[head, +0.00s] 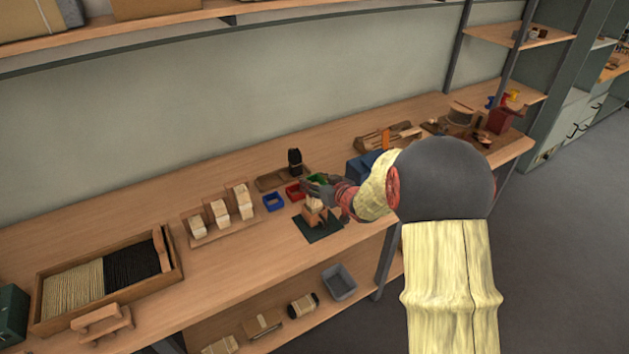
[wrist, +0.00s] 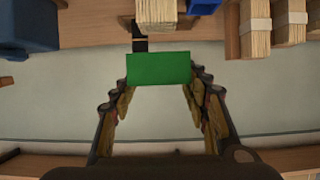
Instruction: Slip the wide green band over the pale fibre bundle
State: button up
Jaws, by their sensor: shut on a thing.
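My gripper (head: 326,191) is shut on the wide green band (head: 317,179) above the bench. In the wrist view the green band (wrist: 158,68) sits between the two fingertips, one broad flat face showing. In the head view a pale fibre bundle (head: 314,205) stands in a wooden holder (head: 313,220) on a dark green mat (head: 325,232), just below the gripper, which partly hides it. The band is apart from this bundle, above and behind it in the picture.
A blue band (head: 272,202) and a red band (head: 294,191) lie left of my gripper. A black bundle (head: 294,160) stands behind them. A rack (head: 209,241) with several pale bundles is further left, near a wooden tray (head: 39,314) of fibres. A blue bin (head: 361,166) is right.

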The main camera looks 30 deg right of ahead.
aim_at(318, 201)
jog(key=shift+f, duration=0.1)
dwell(0.3)
jog(key=shift+f+b, duration=1.2)
jog(key=shift+f, duration=0.65)
jog(key=shift+f, duration=0.3)
dwell(0.4)
jog(key=shift+f, duration=0.35)
jog(key=shift+f+b, duration=1.15)
jog(key=shift+f, duration=0.3)
jog(key=o, duration=0.8)
jog(key=shift+o, duration=0.4)
jog(key=o, duration=0.4)
jog(key=shift+c, duration=0.2)
